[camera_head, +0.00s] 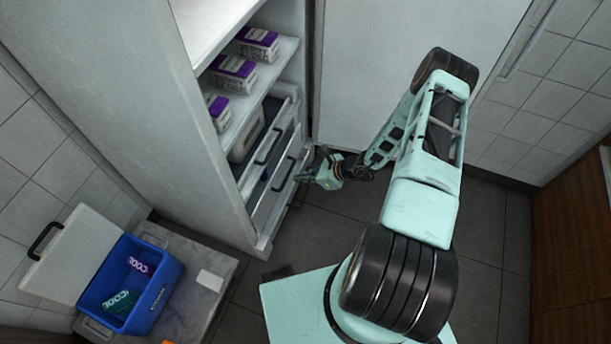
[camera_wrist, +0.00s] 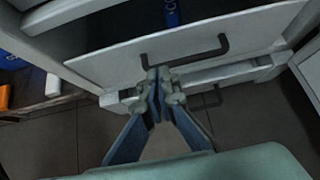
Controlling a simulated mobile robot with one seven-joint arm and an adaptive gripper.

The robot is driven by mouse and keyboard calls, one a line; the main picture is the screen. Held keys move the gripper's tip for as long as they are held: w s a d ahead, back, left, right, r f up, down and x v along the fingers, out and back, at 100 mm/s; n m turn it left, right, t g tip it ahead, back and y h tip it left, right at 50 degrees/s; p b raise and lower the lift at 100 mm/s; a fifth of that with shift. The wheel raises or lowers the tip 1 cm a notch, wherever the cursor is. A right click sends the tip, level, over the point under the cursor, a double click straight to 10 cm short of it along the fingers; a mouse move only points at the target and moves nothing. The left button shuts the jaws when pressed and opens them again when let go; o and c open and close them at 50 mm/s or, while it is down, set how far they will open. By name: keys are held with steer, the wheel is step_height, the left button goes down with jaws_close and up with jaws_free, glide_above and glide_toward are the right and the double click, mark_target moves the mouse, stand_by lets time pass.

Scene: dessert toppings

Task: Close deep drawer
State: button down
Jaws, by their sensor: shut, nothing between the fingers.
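I cannot tell which drawer is the deep one. My gripper (camera_head: 302,178) is shut and empty, close to the drawer fronts; its fingertips (camera_wrist: 158,84) show below the handle. Contact is unclear.
Purple-and-white cartons (camera_head: 234,73) stand on the shelves above. A blue cooler (camera_head: 155,285) with its lid open sits on a low bench (camera_head: 215,285) at lower left. A white panel (camera_head: 370,60) stands behind my arm. The tiled floor (camera_head: 490,240) at right is clear.

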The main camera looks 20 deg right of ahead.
mark_target(274, 177)
steer(key=w+a+f, duration=0.1)
steer(key=w+a+f+b, duration=0.1)
steer(key=a, duration=0.1)
steer(key=w+a+f, duration=0.1)
steer(key=a, duration=0.1)
steer(key=shift+w+a+f, duration=0.1)
steer(key=shift+w, duration=0.3)
steer(key=shift+w+a, duration=0.25)
steer(key=shift+a, duration=0.1)
steer(key=w+a, duration=0.1)
steer(key=a, duration=0.1)
steer(key=w+a+b, duration=0.1)
steer(key=w+a, duration=0.1)
steer(key=shift+w+a, duration=0.1)
steer(key=shift+a, duration=0.1)
